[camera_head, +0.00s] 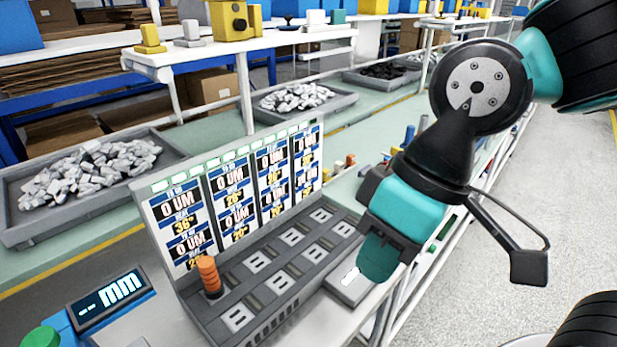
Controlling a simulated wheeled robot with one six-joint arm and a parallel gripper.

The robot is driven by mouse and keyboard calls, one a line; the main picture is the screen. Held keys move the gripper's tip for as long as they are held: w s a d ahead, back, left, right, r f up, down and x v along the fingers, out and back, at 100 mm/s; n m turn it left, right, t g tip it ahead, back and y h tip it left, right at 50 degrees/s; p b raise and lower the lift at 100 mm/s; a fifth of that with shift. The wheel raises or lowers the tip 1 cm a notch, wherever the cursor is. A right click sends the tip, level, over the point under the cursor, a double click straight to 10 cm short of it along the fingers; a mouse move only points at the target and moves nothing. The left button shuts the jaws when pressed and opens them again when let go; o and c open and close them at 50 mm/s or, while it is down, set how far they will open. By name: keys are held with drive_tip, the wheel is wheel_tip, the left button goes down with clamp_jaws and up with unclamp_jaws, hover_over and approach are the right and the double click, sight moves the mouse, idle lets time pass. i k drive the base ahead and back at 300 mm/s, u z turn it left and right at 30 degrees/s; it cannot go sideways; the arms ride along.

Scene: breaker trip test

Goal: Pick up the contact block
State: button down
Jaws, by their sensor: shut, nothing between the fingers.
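My gripper (380,258), with a teal body and fingers, points down at the right end of the breaker test fixture (262,272). It looks shut and holds nothing. Below and left of it, a flat grey piece (350,284) with a white mark lies by the fixture's right edge, partly hidden by the gripper. An orange ribbed cylinder (208,274) stands upright at the fixture's left end. I cannot tell which piece is the contact block. I cannot tell whether the fingers touch the grey piece.
A panel of displays (236,197) rises behind the fixture's slots. A lit readout (110,298) and a green button (40,338) are at front left. Grey trays of pale parts (90,172) sit behind. Small coloured parts (345,163) lie beyond the fixture. Open floor is at right.

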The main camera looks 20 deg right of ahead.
sight(213, 287)
drive_tip(key=u, duration=2.05)
drive_tip(key=k, duration=0.8)
drive_tip(key=z, duration=0.55)
drive_tip(key=i, duration=0.5)
drive_tip(key=u, duration=0.05)
